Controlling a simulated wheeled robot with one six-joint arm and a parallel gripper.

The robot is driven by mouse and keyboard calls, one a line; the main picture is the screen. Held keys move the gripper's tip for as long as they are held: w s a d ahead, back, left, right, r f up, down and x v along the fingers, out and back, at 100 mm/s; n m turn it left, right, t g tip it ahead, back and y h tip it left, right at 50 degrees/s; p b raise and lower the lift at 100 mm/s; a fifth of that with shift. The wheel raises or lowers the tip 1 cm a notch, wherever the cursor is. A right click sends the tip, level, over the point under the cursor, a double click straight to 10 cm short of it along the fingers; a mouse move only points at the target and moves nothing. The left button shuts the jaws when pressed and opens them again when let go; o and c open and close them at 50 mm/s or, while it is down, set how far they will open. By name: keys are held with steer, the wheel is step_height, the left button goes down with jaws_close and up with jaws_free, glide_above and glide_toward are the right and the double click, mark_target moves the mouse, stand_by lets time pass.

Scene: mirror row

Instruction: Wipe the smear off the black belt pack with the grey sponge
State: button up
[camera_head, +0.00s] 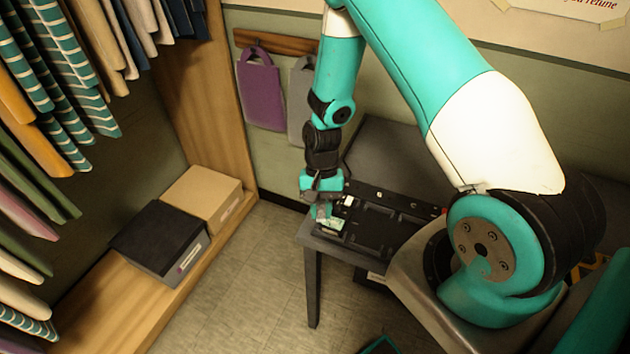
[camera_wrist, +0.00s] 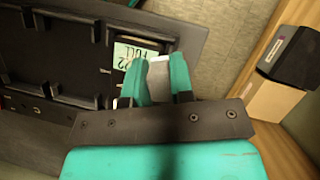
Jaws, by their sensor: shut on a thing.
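My gripper (camera_head: 323,208) is low over the left end of a black compartment tray (camera_head: 385,236) on a dark table. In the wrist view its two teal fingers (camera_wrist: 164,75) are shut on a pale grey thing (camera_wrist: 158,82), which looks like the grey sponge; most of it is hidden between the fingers. A pale green label (camera_wrist: 130,56) reading "22 FULL" lies at the tray's end, close beside the fingers. I cannot pick out the black belt pack or a smear for certain against the black tray.
A black box (camera_head: 162,240) and a tan box (camera_head: 203,196) stand on a wooden shelf to the left, under hanging clothes. A purple bag (camera_head: 261,90) and a grey bag hang on the back wall. The floor (camera_head: 250,290) left of the table is clear.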

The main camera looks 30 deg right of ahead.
steer(key=r+p, duration=0.1)
steer(key=r, duration=0.2)
steer(key=shift+s+r, duration=0.1)
steer(key=shift+s, duration=0.1)
steer(key=shift+w+r+p, duration=0.15)
steer(key=shift+r+p, duration=0.15)
steer(key=shift+p, duration=0.15)
steer(key=shift+r+p, duration=1.75)
steer(key=shift+r, duration=0.45)
